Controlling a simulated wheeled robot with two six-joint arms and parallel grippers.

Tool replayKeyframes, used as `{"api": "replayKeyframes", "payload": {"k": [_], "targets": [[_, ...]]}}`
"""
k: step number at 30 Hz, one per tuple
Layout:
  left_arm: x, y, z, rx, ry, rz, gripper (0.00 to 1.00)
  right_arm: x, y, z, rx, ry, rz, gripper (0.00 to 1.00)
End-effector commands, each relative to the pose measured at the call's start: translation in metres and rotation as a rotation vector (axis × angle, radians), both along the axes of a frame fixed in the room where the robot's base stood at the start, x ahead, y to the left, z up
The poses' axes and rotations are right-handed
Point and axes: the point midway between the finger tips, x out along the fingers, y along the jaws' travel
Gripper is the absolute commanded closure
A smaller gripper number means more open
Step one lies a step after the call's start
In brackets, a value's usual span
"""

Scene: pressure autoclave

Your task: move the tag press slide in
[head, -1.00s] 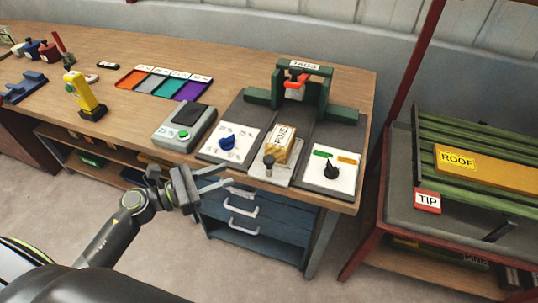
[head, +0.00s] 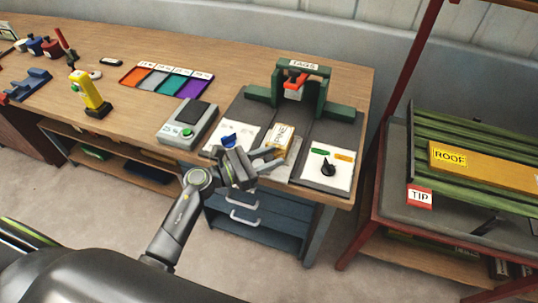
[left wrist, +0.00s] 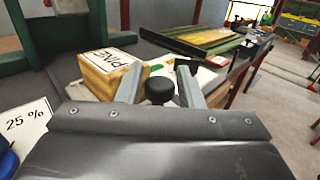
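The tag press is a green frame (head: 302,82) with a "TAGS" sign and an orange-red head at the back of a dark base. On its slide, in front of the frame, lies a light wooden block (head: 284,137) with a white "PINE" label; the block also shows in the left wrist view (left wrist: 110,72). The slide's black knob (left wrist: 159,89) stands in front of the block, hidden by my gripper in the head view. My left gripper (head: 272,158) is open at the slide's front. In the left wrist view its fingers (left wrist: 159,84) stand on either side of the knob, apparently with small gaps.
A white panel with a blue dial (head: 229,139) lies left of the slide, and one with a black dial (head: 327,168) lies right. A grey box with a green button (head: 187,124) stands further left. A red-framed rack (head: 368,220) stands right of the bench.

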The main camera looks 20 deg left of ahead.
Motion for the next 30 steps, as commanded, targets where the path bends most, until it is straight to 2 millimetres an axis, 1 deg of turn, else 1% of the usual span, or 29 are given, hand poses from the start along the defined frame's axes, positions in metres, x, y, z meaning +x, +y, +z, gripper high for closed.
{"api": "replayKeyframes", "payload": {"k": [5,12,13,17,20,23,30], "targets": [[0.000,0.000,0.000,0.000,0.000,0.000,0.66,0.000,0.000,0.000,0.000,0.000,0.000,0.66],[0.000,0.000,0.000,0.000,0.000,0.000,0.98,0.000,0.000,0.000,0.000,0.000,0.000,0.66],[0.000,0.000,0.000,0.000,0.000,0.000,1.00,0.000,0.000,0.000,0.000,0.000,0.000,0.66],[0.000,0.000,0.000,0.000,0.000,0.000,1.00,0.000,0.000,0.000,0.000,0.000,0.000,0.66],[0.004,0.000,-0.002,0.001,-0.001,0.000,1.00,0.000,0.000,-0.004,0.000,0.000,0.000,0.66],[0.017,0.000,-0.004,0.002,-0.004,-0.001,1.00,0.000,0.000,-0.014,0.000,0.000,0.000,0.66],[0.067,-0.002,-0.006,0.001,-0.006,-0.001,1.00,0.000,0.000,-0.046,0.000,0.000,0.000,0.66]]}}
